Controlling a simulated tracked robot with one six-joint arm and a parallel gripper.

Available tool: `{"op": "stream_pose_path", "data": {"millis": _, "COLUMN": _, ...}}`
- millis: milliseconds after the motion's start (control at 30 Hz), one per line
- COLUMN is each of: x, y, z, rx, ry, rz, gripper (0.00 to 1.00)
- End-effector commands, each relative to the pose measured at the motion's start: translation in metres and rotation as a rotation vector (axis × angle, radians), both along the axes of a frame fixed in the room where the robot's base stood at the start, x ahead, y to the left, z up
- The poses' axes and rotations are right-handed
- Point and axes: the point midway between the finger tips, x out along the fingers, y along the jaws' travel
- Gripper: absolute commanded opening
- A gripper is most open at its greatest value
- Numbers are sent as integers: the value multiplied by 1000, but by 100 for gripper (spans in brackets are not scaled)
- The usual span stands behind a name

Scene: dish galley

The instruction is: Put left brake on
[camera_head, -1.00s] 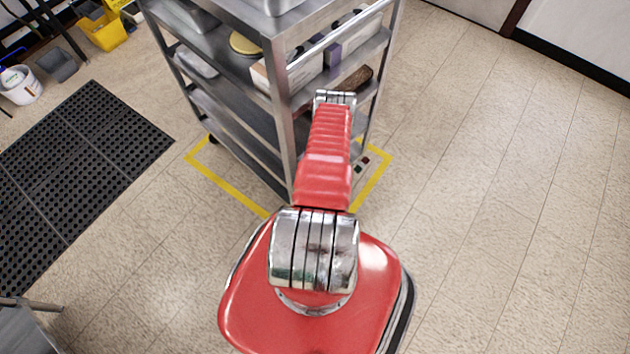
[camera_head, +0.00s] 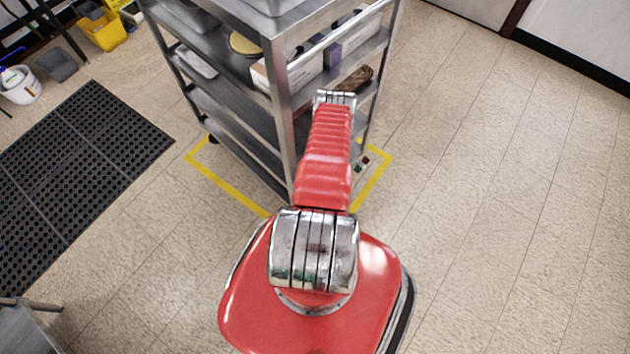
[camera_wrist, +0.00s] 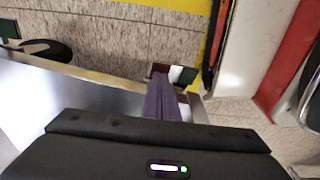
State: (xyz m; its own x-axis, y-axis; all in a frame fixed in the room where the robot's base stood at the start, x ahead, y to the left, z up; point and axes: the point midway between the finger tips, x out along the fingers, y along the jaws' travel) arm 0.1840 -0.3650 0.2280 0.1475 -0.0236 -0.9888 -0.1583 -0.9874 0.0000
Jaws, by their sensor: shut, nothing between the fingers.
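The steel cart (camera_head: 281,110) stands on the floor inside a yellow outline; its bottom shelf edge shows in the wrist view (camera_wrist: 110,87). The arm hides the gripper in the head view. A black wheel (camera_wrist: 45,48) shows at left.
Yellow floor tape (camera_head: 228,190) surrounds the cart. Boxes (camera_head: 300,68) and other items lie on its shelves. A black perforated mat (camera_head: 75,170) lies at left, with a yellow bucket (camera_head: 105,32) behind. The floor at right is clear.

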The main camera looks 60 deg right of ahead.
Motion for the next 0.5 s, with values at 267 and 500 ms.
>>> {"op": "stream_pose_path", "data": {"millis": 267, "x": 0, "y": 0, "z": -3, "rx": 0, "ry": 0, "rz": 1, "gripper": 0}}
{"op": "stream_pose_path", "data": {"millis": 500, "x": 1, "y": 0, "z": -6, "rx": 0, "ry": 0, "rz": 3, "gripper": 0}}
